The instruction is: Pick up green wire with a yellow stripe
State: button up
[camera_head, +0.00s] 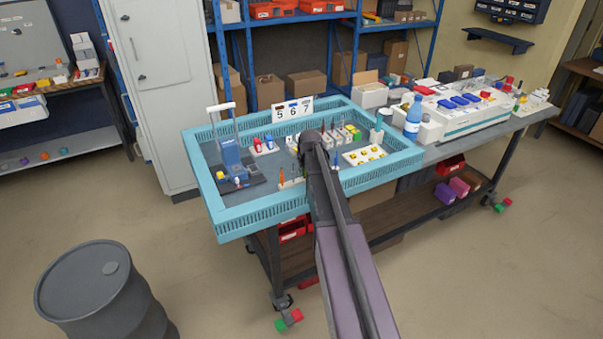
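My arm reaches from the bottom of the head view over the teal tray (258,214) on the workbench. Its dark end with my gripper (311,150) is above the middle of the tray. The fingers are hidden behind the arm, so I cannot see their opening or whether they hold anything. I cannot make out a green wire with a yellow stripe. Small parts in the tray are too small to identify, and the arm hides some of them.
The tray holds a blue device (233,158), a number sign (293,111) and a white plate with yellow parts (364,155). A blue-capped bottle (413,117) stands right of the tray. A grey barrel (92,285) stands at lower left. Open floor lies between barrel and bench.

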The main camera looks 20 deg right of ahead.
jog(key=shift+r, duration=0.1)
dwell(0.4)
notch_tip(320, 180, up, 10)
jog(key=p, duration=1)
dwell(0.6)
